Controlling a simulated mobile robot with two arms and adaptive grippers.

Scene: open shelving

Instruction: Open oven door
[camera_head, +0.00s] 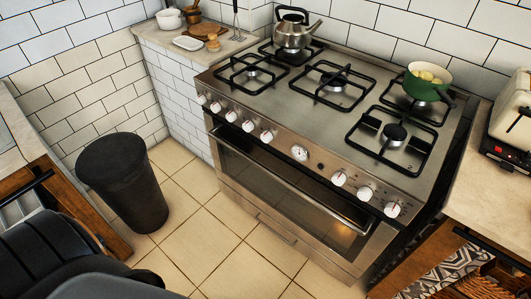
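The oven (265,150) stands in the middle of the view, a stainless steel range with a gas hob on top. A row of white knobs and a small round dial run along its front panel. The oven door (285,195) is below the knobs and looks shut. It has a dark glass window, with a warm glow towards its right end. A bar handle appears to run along the top of the door. A lower drawer panel is under it. Neither of my grippers is in view.
A dark bin (125,185) stands on the tiled floor left of the oven. The floor (205,235) before the door is clear. A kettle (293,32) and a green pot (425,88) sit on the hob. A toaster (512,120) is on the right counter (480,190).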

